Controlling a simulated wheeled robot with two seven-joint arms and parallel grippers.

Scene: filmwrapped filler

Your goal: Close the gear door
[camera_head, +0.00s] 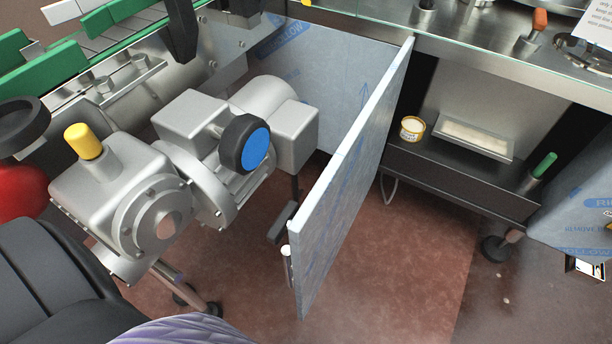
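The gear door (352,185) is a flat grey panel with blue film print, seen nearly edge-on in the middle of the head view. It stands open, swung out from the machine frame toward me, with its far end near the counter. A small pale cylindrical fitting (286,262) is on its near edge. To its left the gear motor (270,110) and gearbox (125,205) lie exposed, with a blue-faced black knob (254,147). Neither of my grippers can be made out in this view.
Right of the door stands a dark low shelf (455,185) with a yellow tub (412,128) and a metal tray (470,137). A glass-edged counter (480,62) runs above. The reddish floor (400,270) is clear right of the door. A black padded shape fills the lower left.

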